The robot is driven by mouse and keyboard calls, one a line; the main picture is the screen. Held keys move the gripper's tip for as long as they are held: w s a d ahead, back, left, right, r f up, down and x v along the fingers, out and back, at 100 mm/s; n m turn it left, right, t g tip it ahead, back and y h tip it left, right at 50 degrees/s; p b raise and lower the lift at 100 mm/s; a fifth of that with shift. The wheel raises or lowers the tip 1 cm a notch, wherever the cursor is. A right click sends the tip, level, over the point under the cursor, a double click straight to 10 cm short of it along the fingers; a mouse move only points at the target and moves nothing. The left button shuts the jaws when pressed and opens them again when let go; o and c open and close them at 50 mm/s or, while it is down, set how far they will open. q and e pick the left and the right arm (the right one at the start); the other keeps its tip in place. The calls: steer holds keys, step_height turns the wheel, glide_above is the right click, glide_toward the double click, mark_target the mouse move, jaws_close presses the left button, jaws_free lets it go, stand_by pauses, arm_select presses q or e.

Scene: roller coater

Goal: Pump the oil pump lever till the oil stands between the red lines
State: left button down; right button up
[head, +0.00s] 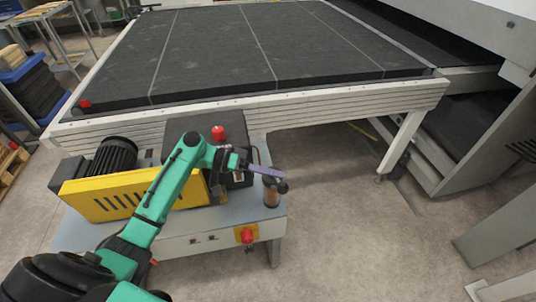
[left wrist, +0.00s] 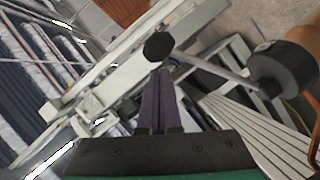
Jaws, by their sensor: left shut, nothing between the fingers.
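The oil pump is a small brownish cylinder (head: 271,196) with a dark top at the right end of the machine's grey bench. In the left wrist view its black cap (left wrist: 283,72) and part of an amber body (left wrist: 312,105) show at the right edge. A thin grey lever (left wrist: 213,68) runs from the cap to a black knob (left wrist: 158,46). My left gripper (head: 281,174) has its purple fingers shut and empty, close to the knob; contact is unclear. The fingers also show in the left wrist view (left wrist: 158,75). I cannot make out the oil level or red lines. My right gripper is out of view.
A yellow motor guard (head: 130,196) and a black motor (head: 115,156) stand on the bench (head: 205,226). A red button (head: 218,132) sits behind my left arm, another (head: 247,236) on the bench front. The black conveyor bed (head: 250,45) lies behind.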

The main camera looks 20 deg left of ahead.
arm_select(q)
steer(key=shift+s+f, duration=0.1)
stand_by(0.3)
steer(key=shift+f, duration=0.1)
